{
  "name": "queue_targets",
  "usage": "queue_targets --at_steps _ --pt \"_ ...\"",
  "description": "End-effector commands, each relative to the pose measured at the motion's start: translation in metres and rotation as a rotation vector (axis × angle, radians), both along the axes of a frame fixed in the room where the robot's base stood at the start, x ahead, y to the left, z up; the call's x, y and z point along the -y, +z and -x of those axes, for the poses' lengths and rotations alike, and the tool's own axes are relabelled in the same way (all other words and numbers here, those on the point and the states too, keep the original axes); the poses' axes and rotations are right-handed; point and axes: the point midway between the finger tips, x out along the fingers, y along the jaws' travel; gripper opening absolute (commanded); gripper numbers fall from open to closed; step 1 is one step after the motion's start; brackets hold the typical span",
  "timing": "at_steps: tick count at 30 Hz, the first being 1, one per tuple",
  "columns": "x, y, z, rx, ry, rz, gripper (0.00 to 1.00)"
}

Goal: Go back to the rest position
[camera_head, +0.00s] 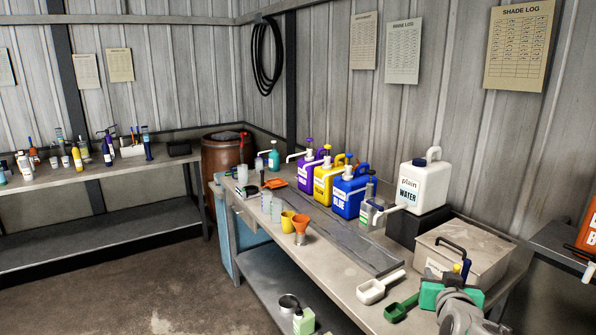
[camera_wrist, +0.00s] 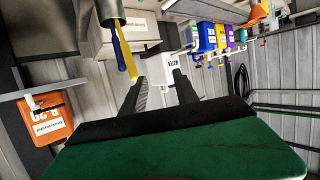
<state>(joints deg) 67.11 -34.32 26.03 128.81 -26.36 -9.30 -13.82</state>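My gripper (camera_wrist: 160,82) shows in the wrist view with its two dark fingers apart and nothing between them. Behind the gap, at a distance, is the white plain water jug (camera_wrist: 173,66). In the head view my arm's end, with a green body (camera_head: 437,296), is at the bottom right, over the near right end of the bench (camera_head: 340,278). Its fingertips are hard to make out there. The wrist view is turned over, with the bench at the top.
A lidded grey box (camera_head: 470,247) and a blue-and-yellow handled item (camera_wrist: 122,50) are close to my gripper. White (camera_head: 380,287) and green scoops (camera_head: 401,308) lie near it. Purple, yellow and blue (camera_head: 352,190) pump jugs stand farther back. An orange container (camera_wrist: 46,118) is off to the side.

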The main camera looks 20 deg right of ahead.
Motion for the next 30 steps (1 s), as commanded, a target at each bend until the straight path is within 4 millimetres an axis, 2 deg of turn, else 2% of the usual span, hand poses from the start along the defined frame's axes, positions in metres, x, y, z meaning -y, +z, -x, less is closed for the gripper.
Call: queue_targets --at_steps 1,2,5,6,8,9,10,12,15,18,20,22,30 --pt "-0.021 -0.015 -0.016 -0.033 0.051 -0.026 0.36" --pt "-0.034 -0.024 -0.025 -0.058 0.081 -0.046 0.36" --pt "-0.093 -0.06 -0.052 -0.171 0.203 -0.122 0.36" --pt "-0.123 -0.076 -0.061 -0.229 0.259 -0.157 0.36" --pt "-0.17 -0.101 -0.067 -0.328 0.342 -0.204 0.36" --pt "-0.202 -0.118 -0.067 -0.399 0.396 -0.232 0.36" --pt "-0.226 -0.13 -0.064 -0.455 0.433 -0.252 0.36" --pt "-0.277 -0.154 -0.05 -0.586 0.512 -0.288 0.36" --pt "-0.332 -0.179 -0.02 -0.754 0.59 -0.317 0.36" --pt "-0.362 -0.191 0.007 -0.872 0.631 -0.327 0.36" --pt "-0.37 -0.194 0.017 -0.912 0.642 -0.329 0.36" --pt "-0.374 -0.194 0.023 -0.933 0.645 -0.331 0.36" --pt "-0.374 -0.194 0.023 -0.936 0.645 -0.332 0.36"
